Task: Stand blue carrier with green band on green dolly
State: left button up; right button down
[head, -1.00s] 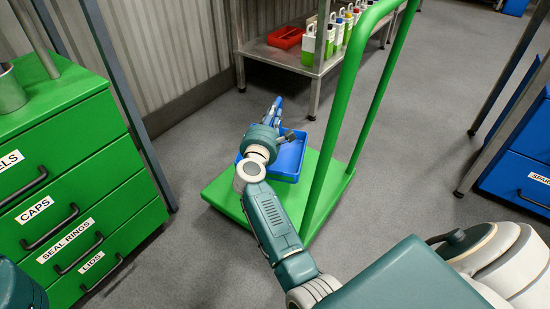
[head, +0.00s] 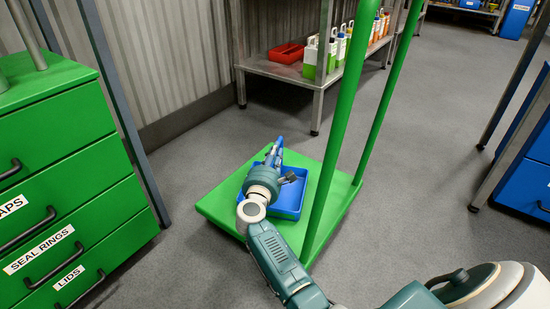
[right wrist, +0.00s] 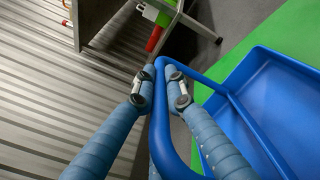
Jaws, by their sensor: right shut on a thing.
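The blue carrier (head: 290,200) is an open tray with a raised handle. In the head view it is over the deck of the green dolly (head: 222,202), behind the dolly's upright push bar. I cannot tell whether it touches the deck. My right gripper (head: 276,152) is at the carrier; in the right wrist view its two fingers (right wrist: 160,85) are shut on the blue handle, one on each side. The tray (right wrist: 262,105) lies right of the fingers there, with green deck beyond it. No green band shows on the visible carrier faces. My left gripper is not in view.
A green drawer cabinet (head: 65,190) stands at the left. A metal shelf (head: 300,72) behind the dolly holds a red tray (head: 286,53) and several bottle-like containers. Blue drawers (head: 528,165) stand at the right. Grey floor is clear right of the dolly.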

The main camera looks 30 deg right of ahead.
jog(key=c, duration=1.8)
grip_release()
